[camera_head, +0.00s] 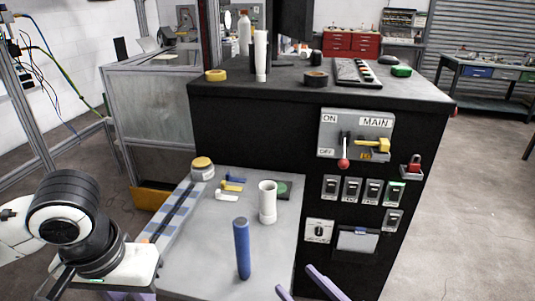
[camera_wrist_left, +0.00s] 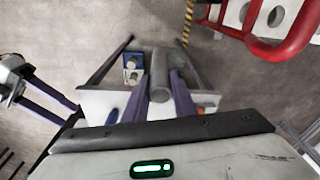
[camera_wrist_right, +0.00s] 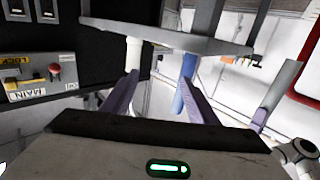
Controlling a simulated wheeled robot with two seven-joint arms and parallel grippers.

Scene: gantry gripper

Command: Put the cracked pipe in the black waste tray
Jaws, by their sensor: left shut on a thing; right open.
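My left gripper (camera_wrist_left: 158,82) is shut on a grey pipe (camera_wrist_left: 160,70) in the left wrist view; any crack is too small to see. In the head view that gripper is mostly below the lower left edge. My right gripper (camera_head: 302,283) is open and empty at the bottom of the head view, right of a blue pipe (camera_head: 242,248). The blue pipe stands upright on the grey bench, as does a white pipe (camera_head: 267,203) behind it. A black tray (camera_head: 345,73) with small round items lies on the cabinet top. I cannot tell whether it is the waste tray.
The black cabinet (camera_head: 250,130) with switches and a red-knobbed lever (camera_head: 343,164) rises behind the grey bench (camera_head: 205,262). A yellow-lidded jar (camera_head: 202,170) and small coloured parts lie at the bench's back. A red frame (camera_wrist_left: 268,50) shows in the left wrist view.

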